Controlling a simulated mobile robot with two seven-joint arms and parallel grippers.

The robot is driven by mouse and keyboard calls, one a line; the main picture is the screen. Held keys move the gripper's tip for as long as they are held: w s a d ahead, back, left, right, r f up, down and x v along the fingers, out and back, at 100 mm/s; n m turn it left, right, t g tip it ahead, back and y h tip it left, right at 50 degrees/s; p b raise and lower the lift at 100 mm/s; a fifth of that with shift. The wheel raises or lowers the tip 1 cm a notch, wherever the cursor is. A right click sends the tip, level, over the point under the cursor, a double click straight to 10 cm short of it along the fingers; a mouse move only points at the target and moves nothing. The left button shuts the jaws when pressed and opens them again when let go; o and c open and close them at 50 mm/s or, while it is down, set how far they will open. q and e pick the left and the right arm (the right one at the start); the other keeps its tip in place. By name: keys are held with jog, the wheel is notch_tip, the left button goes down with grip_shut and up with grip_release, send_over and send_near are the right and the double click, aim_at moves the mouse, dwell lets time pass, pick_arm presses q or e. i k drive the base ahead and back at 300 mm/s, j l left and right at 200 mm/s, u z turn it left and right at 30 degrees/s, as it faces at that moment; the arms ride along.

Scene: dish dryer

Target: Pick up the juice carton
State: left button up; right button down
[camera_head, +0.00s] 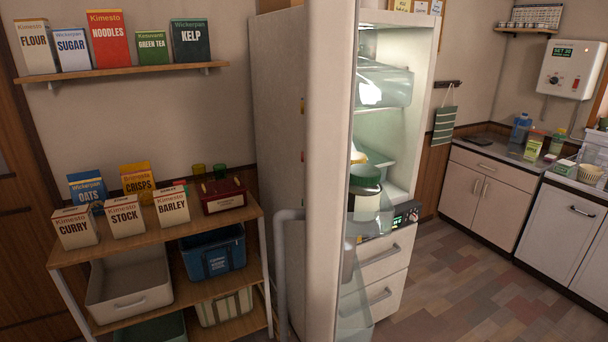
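I cannot pick out a juice carton for certain. A small yellow-green carton (534,145) stands upright on the counter at the right, and its label is too small to read. The fridge (380,200) in the middle is open. Its door (330,130) stands towards me, edge on, and hides part of the inside. A jar with a dark green lid (366,176) and clear bins (384,84) show inside. Neither of my grippers is in view.
A wooden shelf unit (165,235) with food boxes and bins stands at the left. A wall shelf (125,74) above it holds several boxes. Bottles (521,127) stand on the right counter (490,160). The tiled floor (465,285) between fridge and counter is clear.

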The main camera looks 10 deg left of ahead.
aim_at(533, 147)
jog(key=i+j+z, duration=0.2)
jog(key=j, duration=0.35)
jog(key=i+j+z, duration=0.1)
jog(key=j, duration=0.2)
jog(key=i+j+z, duration=0.3)
jog(key=z, duration=0.75)
jog(key=k+l, duration=0.15)
jog(key=l, duration=0.2)
jog(key=k+l, duration=0.15)
jog(key=l, duration=0.7)
jog(key=i+l+u, duration=0.1)
jog(key=l, duration=0.35)
jog(key=i+l, duration=0.6)
jog(key=l, duration=0.2)
jog(key=i+l, duration=0.3)
jog(key=i, duration=0.2)
jog(key=i+l+u, duration=0.1)
jog(key=i+l, duration=0.2)
jog(key=i, duration=0.2)
